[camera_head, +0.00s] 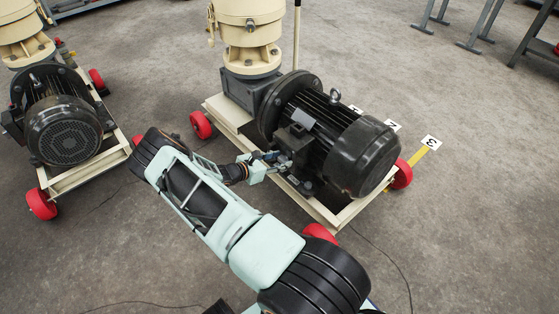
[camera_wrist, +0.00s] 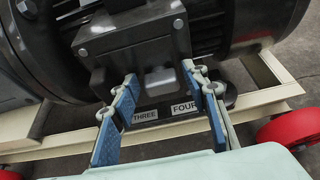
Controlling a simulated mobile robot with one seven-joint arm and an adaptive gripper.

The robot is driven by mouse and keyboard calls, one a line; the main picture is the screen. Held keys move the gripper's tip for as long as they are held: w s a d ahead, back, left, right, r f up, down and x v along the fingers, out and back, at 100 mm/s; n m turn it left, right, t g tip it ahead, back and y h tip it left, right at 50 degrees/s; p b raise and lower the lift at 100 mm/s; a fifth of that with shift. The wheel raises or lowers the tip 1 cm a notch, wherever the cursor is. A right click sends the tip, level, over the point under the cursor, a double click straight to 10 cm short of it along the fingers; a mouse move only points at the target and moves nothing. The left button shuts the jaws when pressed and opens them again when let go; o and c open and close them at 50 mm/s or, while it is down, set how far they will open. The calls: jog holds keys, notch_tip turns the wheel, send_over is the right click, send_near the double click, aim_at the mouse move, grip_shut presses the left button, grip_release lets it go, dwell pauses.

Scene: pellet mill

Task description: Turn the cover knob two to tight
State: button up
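The black motor (camera_head: 335,140) of the middle mill carries a black terminal box (camera_head: 294,142) on its near side. In the wrist view, the box (camera_wrist: 135,50) has a small round fastener at its upper left (camera_wrist: 82,52) and another at its upper right (camera_wrist: 178,24). Labels reading THREE (camera_wrist: 145,116) and FOUR (camera_wrist: 183,108) sit along its lower edge. No label TWO is legible. My gripper (camera_wrist: 160,74) is open, with blue-padded fingers either side of a grey patch at the box's lower front. I cannot tell whether the fingers touch the box. In the head view, my gripper (camera_head: 280,163) is beside the box.
The mill stands on a cream frame (camera_head: 325,213) with red wheels (camera_head: 201,125). A second mill motor (camera_head: 65,130) stands at left. Numbered floor signs, including 3 (camera_head: 431,142), lie right of the motor. Concrete floor at right is mostly clear; a thin cable crosses it.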

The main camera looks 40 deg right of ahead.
jog(key=c, duration=0.9)
jog(key=shift+o, duration=0.2)
